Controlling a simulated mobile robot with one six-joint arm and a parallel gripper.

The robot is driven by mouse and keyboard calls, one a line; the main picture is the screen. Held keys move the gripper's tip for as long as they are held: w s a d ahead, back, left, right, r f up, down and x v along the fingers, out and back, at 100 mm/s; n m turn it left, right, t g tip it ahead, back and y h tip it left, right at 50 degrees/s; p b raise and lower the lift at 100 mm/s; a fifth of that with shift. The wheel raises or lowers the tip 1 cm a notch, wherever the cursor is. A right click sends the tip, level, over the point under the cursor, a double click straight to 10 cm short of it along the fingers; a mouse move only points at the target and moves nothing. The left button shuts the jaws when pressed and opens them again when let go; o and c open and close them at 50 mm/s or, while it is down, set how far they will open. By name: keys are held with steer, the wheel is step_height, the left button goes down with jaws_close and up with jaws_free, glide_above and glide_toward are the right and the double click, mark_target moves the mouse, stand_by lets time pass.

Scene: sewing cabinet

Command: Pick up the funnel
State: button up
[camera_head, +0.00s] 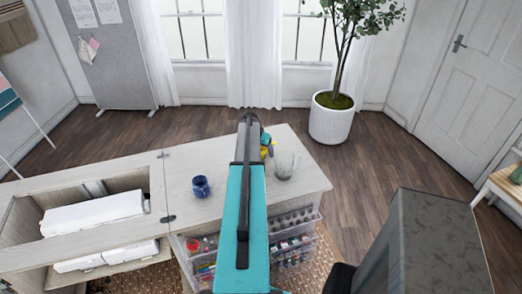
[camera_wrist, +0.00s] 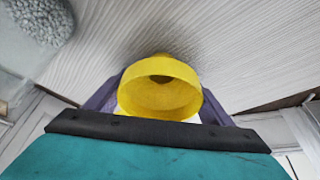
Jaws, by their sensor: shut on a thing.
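The funnel (camera_wrist: 160,92) is yellow, with its wide round mouth facing the camera in the wrist view. It sits between the two purple fingers of my gripper (camera_wrist: 162,86), which is shut on it. In the head view a small yellow part of the funnel (camera_head: 264,153) shows beside my teal and black arm, above the cabinet top (camera_head: 228,150). My arm hides most of the gripper there. I cannot tell whether the funnel touches the cabinet top.
A grey speckled stone-like object (camera_head: 285,166) stands close to the right of the funnel. A blue mug (camera_head: 201,187) stands to the left. The cabinet has an open compartment (camera_head: 25,207) at left and clear drawers (camera_head: 292,232) below. A potted plant (camera_head: 330,118) stands behind.

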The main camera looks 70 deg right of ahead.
steer(key=shift+r, duration=0.1)
step_height(320, 180, up, 10)
steer(key=b, duration=0.3)
stand_by(0.6)
stand_by(0.5)
steer(key=w+a+r+n+t+y+b, duration=0.15)
steer(key=w+a+r+n, duration=0.35)
steer(key=w+a, duration=1.2)
steer(key=w+a+r+n+t, duration=0.2)
steer(key=w+a+r+n, duration=0.2)
steer(key=w+a, duration=1.3)
steer(key=w+a+r+n+y, duration=0.1)
steer(key=a+r+n, duration=0.1)
steer(key=a, duration=1.3)
steer(key=w+a+r+n+t+y, duration=0.1)
steer(key=a+n, duration=0.4)
steer(key=a, duration=1)
steer(key=w+a+r+n+y, duration=0.1)
steer(key=w+a+r+n, duration=0.2)
steer(key=a, duration=1.3)
steer(key=shift+w+r+n+t+b, duration=0.2)
steer(key=shift+r+n+t+b, duration=0.25)
steer(key=shift+r, duration=0.35)
